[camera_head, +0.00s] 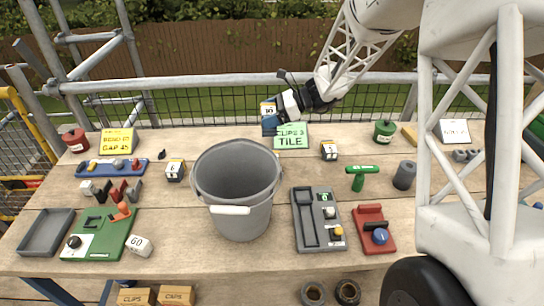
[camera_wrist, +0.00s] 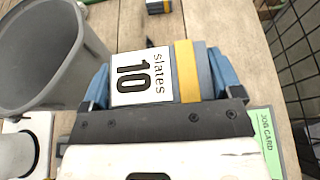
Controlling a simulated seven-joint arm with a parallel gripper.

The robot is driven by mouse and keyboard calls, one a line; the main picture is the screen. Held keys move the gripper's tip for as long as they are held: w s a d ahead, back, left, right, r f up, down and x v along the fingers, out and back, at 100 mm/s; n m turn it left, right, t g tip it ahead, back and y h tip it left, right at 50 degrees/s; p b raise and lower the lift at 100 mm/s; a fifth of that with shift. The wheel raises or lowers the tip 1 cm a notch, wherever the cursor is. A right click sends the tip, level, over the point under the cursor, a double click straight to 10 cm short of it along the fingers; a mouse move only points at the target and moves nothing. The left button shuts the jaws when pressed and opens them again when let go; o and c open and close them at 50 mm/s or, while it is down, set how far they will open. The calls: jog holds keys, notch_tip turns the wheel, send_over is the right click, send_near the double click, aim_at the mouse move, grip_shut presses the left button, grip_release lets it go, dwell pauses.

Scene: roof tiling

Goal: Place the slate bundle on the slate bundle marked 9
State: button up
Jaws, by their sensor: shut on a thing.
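My gripper (camera_head: 270,114) is shut on a slate bundle (camera_head: 268,107) and holds it at the back of the bench, left of the green card. In the wrist view the bundle (camera_wrist: 142,78) lies between the blue fingers of the gripper (camera_wrist: 160,88); its white label reads "slates 10" beside a yellow band. Another small labelled bundle (camera_head: 175,170) stands left of the bucket; its digit looks like 6 or 9. A third bundle (camera_head: 329,150) stands right of the card, its digit too small to read surely. Part of a bundle (camera_wrist: 158,5) shows at the wrist view's top edge.
A big grey bucket (camera_head: 238,185) stands mid-bench, between the left bundle and a grey tool tray (camera_head: 319,219). A railing runs behind the bench.

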aim_at(272, 132)
jog(key=shift+s+d+r, duration=0.15)
jog(key=shift+s+d, duration=0.1)
jog(key=shift+s, duration=0.2)
jog(key=shift+s+d+r, duration=0.1)
jog(key=shift+s+d, duration=0.15)
jog(key=shift+s, duration=0.2)
jog(key=shift+f, duration=3.1)
jog(key=shift+f, duration=0.1)
jog(key=shift+f, duration=1.8)
jog(key=shift+f, duration=0.1)
jog(key=o, duration=1)
